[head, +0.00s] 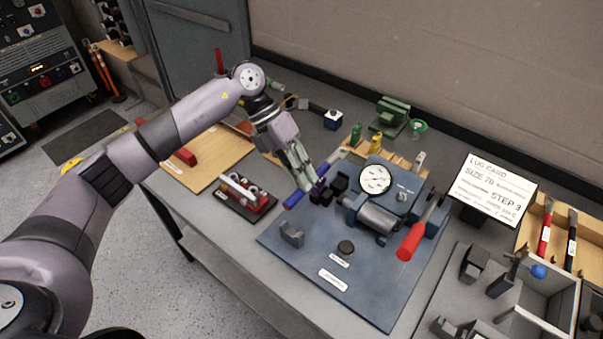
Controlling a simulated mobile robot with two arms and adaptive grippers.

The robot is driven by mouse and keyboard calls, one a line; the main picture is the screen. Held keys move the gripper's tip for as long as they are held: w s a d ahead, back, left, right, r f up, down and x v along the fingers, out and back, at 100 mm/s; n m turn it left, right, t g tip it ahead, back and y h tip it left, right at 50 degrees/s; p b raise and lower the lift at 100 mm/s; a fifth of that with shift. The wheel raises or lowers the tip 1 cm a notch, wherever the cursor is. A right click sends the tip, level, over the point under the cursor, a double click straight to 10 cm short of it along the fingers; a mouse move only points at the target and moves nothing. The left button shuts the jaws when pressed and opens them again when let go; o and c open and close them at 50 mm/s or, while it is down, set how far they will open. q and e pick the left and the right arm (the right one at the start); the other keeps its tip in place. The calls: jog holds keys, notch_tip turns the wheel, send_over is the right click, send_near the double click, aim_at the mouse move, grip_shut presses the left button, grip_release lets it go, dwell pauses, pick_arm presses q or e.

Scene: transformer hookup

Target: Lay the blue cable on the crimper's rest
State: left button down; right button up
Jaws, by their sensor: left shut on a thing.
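The blue cable (293,200) shows as a short blue length pointing down and left from my left gripper (317,186). My left gripper is shut on it, above the blue base plate and beside the crimper's dark jaws. The fingers hide part of the cable, and I cannot tell whether it touches the jaws. The crimper (372,215) is a blue-grey machine with a round dial and a red handle (411,241). A grey U-shaped rest (291,235) stands on the base plate (350,293), below and left of the cable's blue end. My right gripper is out of view.
A red stand (246,194) sits left of the plate. A wooden rack with green and yellow pieces (376,143) is behind the crimper. A lug card (491,190) stands at right, near trays and red- and black-handled tools. The plate's front is mostly clear.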

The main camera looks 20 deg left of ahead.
pick_arm(q)
jog(key=shift+a+f+b, duration=0.1)
jog(key=shift+f+b, duration=3.9)
jog(key=shift+f, duration=1.2)
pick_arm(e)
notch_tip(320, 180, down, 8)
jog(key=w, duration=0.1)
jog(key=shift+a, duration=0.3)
pick_arm(q)
jog(key=shift+s, duration=0.1)
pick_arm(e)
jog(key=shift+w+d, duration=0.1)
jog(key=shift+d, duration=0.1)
pick_arm(q)
jog(key=shift+f+b, duration=0.3)
jog(key=shift+b, duration=0.05)
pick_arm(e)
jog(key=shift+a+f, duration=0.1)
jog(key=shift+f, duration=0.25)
pick_arm(q)
jog(key=c, duration=1.4)
grip_release()
jog(key=shift+c, duration=0.2)
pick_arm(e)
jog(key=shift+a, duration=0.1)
